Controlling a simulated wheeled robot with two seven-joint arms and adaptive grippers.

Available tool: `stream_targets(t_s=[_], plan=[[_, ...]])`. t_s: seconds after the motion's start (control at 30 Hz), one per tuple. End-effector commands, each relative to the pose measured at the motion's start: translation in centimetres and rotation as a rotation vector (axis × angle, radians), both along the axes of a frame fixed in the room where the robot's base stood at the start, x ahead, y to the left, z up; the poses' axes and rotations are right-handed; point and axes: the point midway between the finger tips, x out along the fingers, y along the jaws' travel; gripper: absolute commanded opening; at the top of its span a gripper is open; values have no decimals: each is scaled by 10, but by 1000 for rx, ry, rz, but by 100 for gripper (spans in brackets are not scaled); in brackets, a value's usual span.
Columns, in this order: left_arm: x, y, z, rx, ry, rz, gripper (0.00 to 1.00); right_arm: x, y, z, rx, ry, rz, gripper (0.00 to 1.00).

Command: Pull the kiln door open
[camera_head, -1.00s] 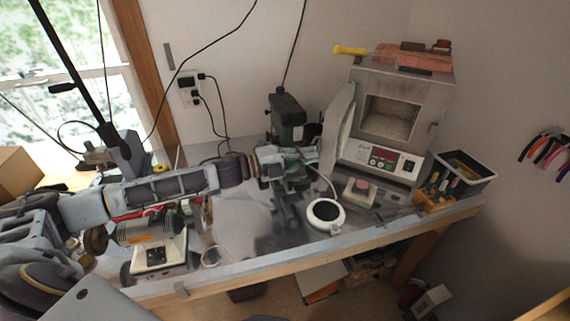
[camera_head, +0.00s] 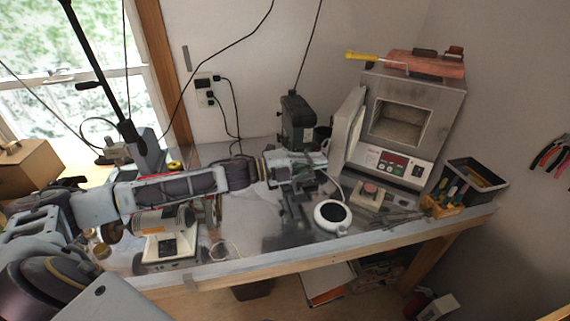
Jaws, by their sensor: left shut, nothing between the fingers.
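The kiln (camera_head: 408,122) stands at the right back of the bench, its square chamber uncovered and looking empty. Its door (camera_head: 346,130) is swung open to the left and seen nearly edge-on. My left arm reaches across the bench from the left. My left gripper (camera_head: 322,164) is shut and empty, close to the left of the door's lower part; I cannot tell whether it touches the door. My right gripper is out of view.
A dark tool bin (camera_head: 474,183) is to the right.

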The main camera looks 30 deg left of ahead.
Motion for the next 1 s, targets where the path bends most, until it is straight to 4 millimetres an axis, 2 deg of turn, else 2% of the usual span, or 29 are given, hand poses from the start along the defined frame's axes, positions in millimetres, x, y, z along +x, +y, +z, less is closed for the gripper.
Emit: stream_targets(t_s=[1.0], plan=[[-21,35,-3,2,2,1,0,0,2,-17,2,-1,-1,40]])
